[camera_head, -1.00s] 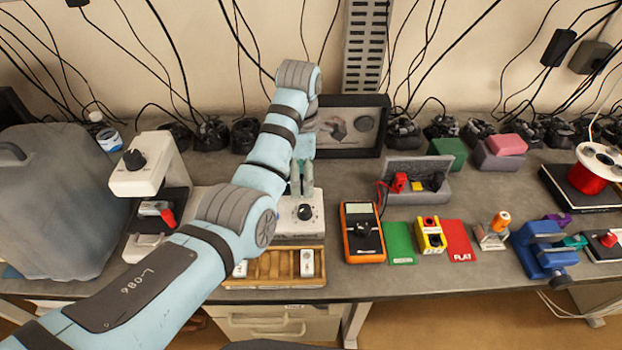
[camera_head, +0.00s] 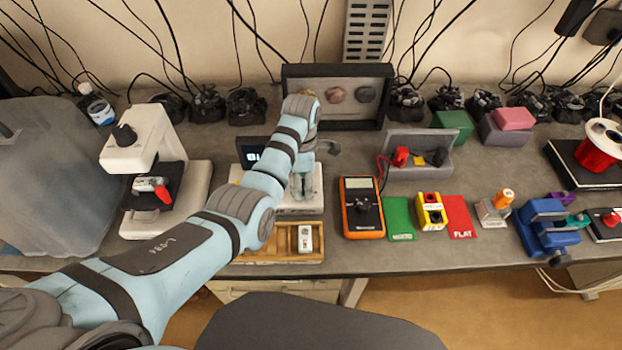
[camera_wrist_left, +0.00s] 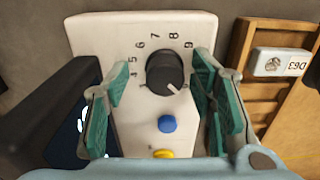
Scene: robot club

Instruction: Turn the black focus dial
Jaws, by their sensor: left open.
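A black dial (camera_wrist_left: 165,73) with a white pointer line sits on a white box's numbered face in the left wrist view. Its pointer is toward the lower right, near no readable number. My left gripper (camera_wrist_left: 160,108) is open, its green-padded fingers on either side of the dial; I cannot tell whether they touch it. In the head view my left gripper (camera_head: 303,186) is over the white box (camera_head: 312,203) and hides that dial. Another black dial (camera_head: 124,135) is on top of the white microscope-like stand (camera_head: 150,165) at the left, away from the gripper. My right gripper is out of view.
A blue button (camera_wrist_left: 167,124) and a yellow button (camera_wrist_left: 162,154) are below the dial. A wooden tray (camera_head: 283,254) lies in front of the box. An orange meter (camera_head: 361,208) stands to its right. A dark framed display (camera_head: 337,68) stands behind.

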